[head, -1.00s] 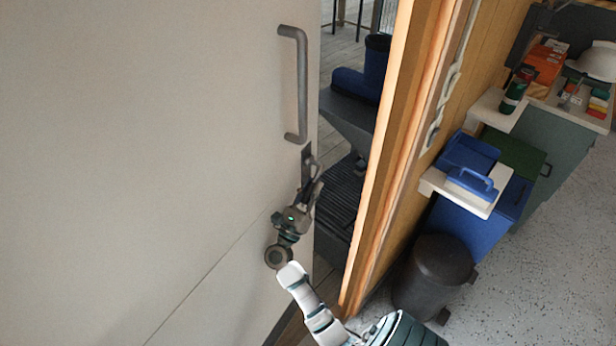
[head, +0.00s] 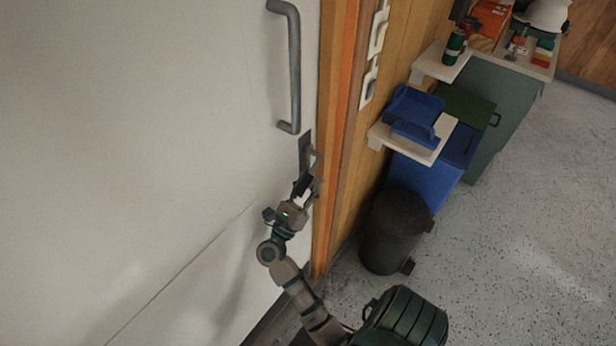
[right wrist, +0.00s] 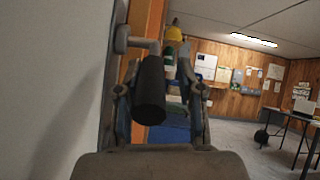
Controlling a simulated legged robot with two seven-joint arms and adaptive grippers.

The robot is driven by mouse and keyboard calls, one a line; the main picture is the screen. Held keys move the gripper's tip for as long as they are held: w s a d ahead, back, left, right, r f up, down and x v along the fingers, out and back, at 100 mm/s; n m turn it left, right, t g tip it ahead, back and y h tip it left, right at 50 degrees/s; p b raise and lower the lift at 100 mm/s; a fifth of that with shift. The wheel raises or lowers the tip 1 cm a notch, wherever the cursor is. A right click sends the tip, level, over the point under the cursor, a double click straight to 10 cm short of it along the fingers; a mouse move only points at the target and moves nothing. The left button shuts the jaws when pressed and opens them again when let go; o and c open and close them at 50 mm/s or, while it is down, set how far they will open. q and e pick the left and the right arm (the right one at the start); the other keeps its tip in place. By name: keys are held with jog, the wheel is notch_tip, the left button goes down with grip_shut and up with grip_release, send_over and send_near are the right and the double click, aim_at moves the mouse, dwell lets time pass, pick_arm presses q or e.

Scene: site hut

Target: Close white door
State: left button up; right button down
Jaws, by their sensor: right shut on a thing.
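The white door (head: 150,150) fills the left of the head view, its edge against the wooden frame (head: 338,130) with no gap showing. A grey pull handle (head: 293,65) is fixed near that edge, with a lock plate and lever (head: 306,155) below it. My right gripper (head: 308,182) is at the lever, just below the pull handle. In the right wrist view a dark cylindrical grip (right wrist: 150,90) on a metal stem sits between the fingers of my right gripper (right wrist: 160,95), and they are shut on it. My left gripper is not in view.
Right of the frame are a dark bin (head: 395,230), a small shelf (head: 418,145) with blue trays, a blue bin (head: 440,170) and a green cabinet (head: 505,105). The speckled floor (head: 500,260) at the right is clear.

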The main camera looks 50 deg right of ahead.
jog(key=c, duration=1)
grip_release()
jog(key=shift+s+d+m+g, duration=0.1)
jog(key=shift+s+m+g, duration=0.4)
jog(key=shift+s+g, duration=0.15)
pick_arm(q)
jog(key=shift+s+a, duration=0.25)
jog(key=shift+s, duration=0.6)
pick_arm(e)
jog(key=shift+o, duration=0.2)
jog(key=shift+s+r, duration=0.25)
jog(key=shift+s, duration=0.4)
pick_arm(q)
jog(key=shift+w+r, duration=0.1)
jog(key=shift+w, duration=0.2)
pick_arm(e)
jog(key=v, duration=1.2)
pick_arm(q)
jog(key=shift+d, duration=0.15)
pick_arm(e)
jog(key=shift+r, duration=0.1)
